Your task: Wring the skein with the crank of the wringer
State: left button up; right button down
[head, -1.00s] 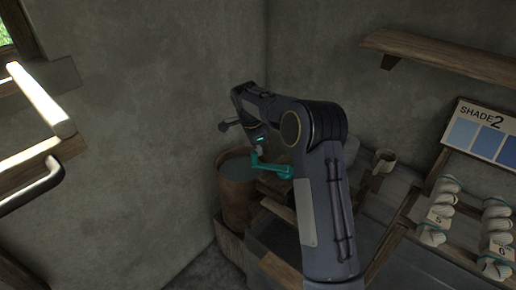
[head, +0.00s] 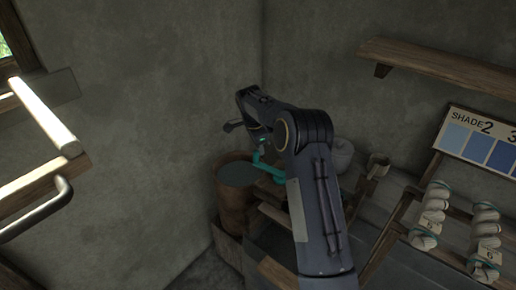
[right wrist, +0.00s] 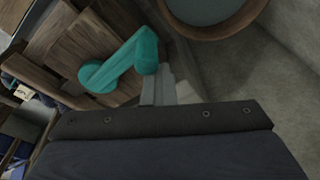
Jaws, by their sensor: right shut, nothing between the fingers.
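The teal crank (head: 268,168) of the wringer shows left of my right forearm, beside the barrel. It also shows in the right wrist view (right wrist: 120,62), lying across brown wooden boards. My right gripper (head: 261,144) is at the upper end of the crank in the head view. In the right wrist view its pale fingers (right wrist: 167,86) are shut and empty, close to one end of the crank. I cannot tell if they touch it. My arm hides much of the wringer. A pale rounded thing (head: 343,153) behind my arm may be the skein; I cannot tell. My left gripper is out of view.
A rusty barrel (head: 233,205) of grey liquid stands left of the crank. Wooden racks with white skeins (head: 432,215) and a shade board (head: 482,140) are at the right. A shelf (head: 440,62) is on the wall. A wooden frame with a metal handle (head: 40,212) is at the left.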

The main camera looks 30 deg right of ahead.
jog(key=s+d+f, duration=0.2)
jog(key=s+d, duration=0.2)
jog(key=d, duration=0.7)
jog(key=shift+s+d+f+g+p, duration=0.2)
jog(key=shift+g+p, duration=0.1)
jog(key=shift+p, duration=0.15)
dwell(1.1)
jog(key=shift+r, duration=0.1)
